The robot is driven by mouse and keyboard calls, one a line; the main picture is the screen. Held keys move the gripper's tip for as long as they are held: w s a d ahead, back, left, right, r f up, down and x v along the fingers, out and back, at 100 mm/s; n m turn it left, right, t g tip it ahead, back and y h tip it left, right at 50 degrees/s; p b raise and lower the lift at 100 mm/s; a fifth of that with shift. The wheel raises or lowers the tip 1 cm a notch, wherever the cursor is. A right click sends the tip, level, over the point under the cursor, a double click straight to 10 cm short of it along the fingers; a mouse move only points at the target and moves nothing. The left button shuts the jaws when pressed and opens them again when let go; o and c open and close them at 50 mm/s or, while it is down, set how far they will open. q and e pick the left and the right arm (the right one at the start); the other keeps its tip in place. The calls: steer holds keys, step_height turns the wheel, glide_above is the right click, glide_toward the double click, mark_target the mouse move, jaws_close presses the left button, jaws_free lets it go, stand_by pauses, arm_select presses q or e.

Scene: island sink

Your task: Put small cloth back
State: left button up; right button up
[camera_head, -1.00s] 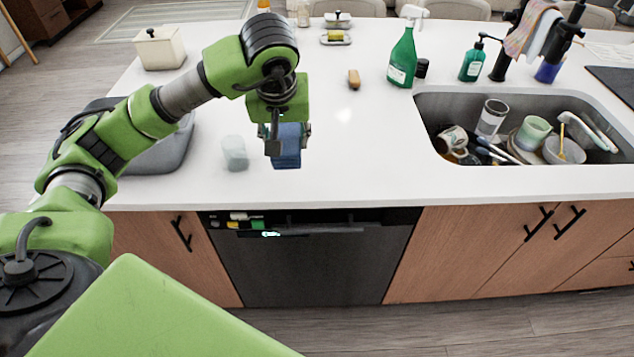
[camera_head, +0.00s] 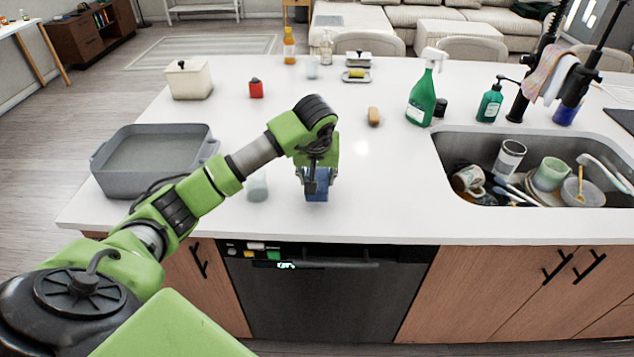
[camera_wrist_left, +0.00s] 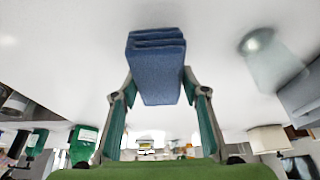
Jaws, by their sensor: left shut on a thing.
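A small blue folded cloth (camera_head: 317,190) is between the fingers of my left gripper (camera_head: 317,176), over the front part of the white counter. In the left wrist view the cloth (camera_wrist_left: 157,65) shows its stacked folds, and the left gripper (camera_wrist_left: 159,98) has a finger against each side of it. I cannot tell whether the cloth touches the counter. A striped pink cloth (camera_head: 548,66) and a pale cloth (camera_head: 560,80) hang on the black stand by the sink. My right gripper is not in view.
A clear glass (camera_head: 257,187) stands just left of the blue cloth. A grey basin (camera_head: 150,183) is at the left. A green spray bottle (camera_head: 422,95), soap pump (camera_head: 490,103) and sink (camera_head: 470,148) full of dishes are to the right. The counter's middle is mostly clear.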

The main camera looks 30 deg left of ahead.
arm_select(q)
steer(key=shift+w+a+f, duration=0.15)
steer(key=shift+f, duration=0.15)
step_height(320, 180, down, 3)
steer(key=shift+w+r+p, duration=0.15)
steer(key=shift+p, duration=0.8)
steer(key=shift+a+f, duration=0.1)
steer(key=shift+f, duration=0.3)
steer(key=shift+f, duration=0.1)
steer(key=o, duration=1)
